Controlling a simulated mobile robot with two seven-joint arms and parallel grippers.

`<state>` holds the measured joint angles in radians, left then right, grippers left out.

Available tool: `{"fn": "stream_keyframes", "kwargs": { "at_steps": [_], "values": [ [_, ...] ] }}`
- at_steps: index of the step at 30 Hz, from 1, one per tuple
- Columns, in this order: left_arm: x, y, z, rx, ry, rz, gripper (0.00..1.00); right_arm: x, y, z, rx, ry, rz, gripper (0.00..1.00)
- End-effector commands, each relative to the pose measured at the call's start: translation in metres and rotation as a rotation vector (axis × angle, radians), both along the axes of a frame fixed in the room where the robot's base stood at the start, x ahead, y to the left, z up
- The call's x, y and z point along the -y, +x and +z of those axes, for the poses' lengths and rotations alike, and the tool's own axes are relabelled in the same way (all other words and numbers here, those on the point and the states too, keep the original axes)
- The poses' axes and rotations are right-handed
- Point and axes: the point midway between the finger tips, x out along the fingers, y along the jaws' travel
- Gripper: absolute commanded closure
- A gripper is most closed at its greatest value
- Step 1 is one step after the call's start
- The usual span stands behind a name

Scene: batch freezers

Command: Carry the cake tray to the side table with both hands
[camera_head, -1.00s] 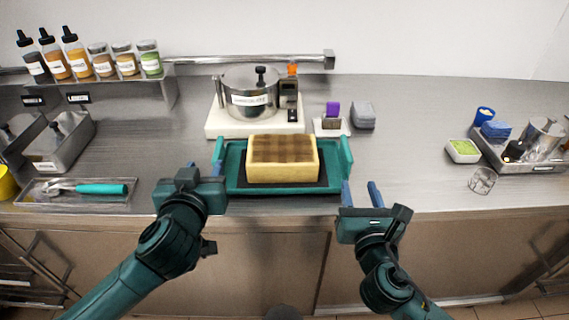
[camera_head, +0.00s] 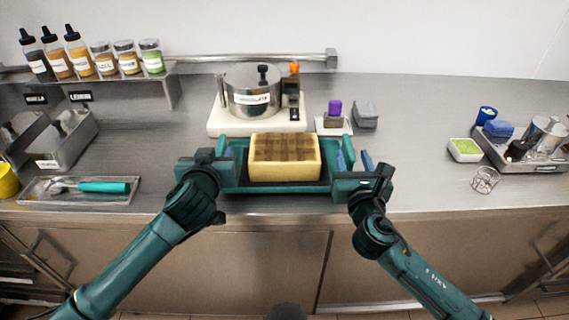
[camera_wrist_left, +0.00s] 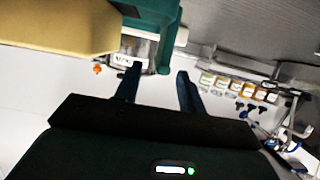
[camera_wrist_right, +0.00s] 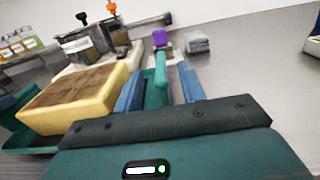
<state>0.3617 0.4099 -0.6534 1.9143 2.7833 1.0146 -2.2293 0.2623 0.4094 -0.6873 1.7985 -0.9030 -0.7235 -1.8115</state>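The cake tray (camera_head: 240,187) is teal and lies flat on the steel counter, with a yellow cake block (camera_head: 284,170) with a brown checked top on it. My left gripper (camera_head: 216,153) is at the tray's left end. In the left wrist view its blue fingers (camera_wrist_left: 158,75) are apart, with the tray's teal end at their tips; I cannot tell whether they touch. My right gripper (camera_head: 354,160) is at the right end. In the right wrist view its open fingers (camera_wrist_right: 160,90) stand on either side of the teal handle (camera_wrist_right: 157,78). No side table is recognisable.
A pot (camera_head: 252,92) on a white base stands close behind the tray. A purple-topped item (camera_head: 334,108) and a grey block (camera_head: 365,114) are behind right. A scoop tray (camera_head: 80,190) lies left; a wire cup (camera_head: 485,180) stands right.

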Motion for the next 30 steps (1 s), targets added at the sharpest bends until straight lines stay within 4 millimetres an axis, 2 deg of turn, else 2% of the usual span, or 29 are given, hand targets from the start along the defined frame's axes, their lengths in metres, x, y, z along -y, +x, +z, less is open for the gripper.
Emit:
{"fn": "stream_keyframes", "kwargs": {
  "at_steps": [3,9,21,30],
  "values": [
    [0.000,0.020,-0.005,0.000,-0.001,0.000,0.60,-0.001,0.021,0.001,0.000,0.001,-0.001,0.60],
    [-0.001,0.039,-0.012,0.001,-0.001,0.000,0.60,-0.001,0.041,0.000,0.000,0.001,0.000,0.60],
    [-0.001,0.044,-0.013,0.001,0.000,-0.001,0.60,-0.001,0.046,0.000,0.000,0.001,0.001,0.60],
    [-0.001,0.044,-0.013,0.001,0.000,0.000,0.85,-0.001,0.046,0.000,-0.001,0.001,0.000,0.85]
  ]
}}
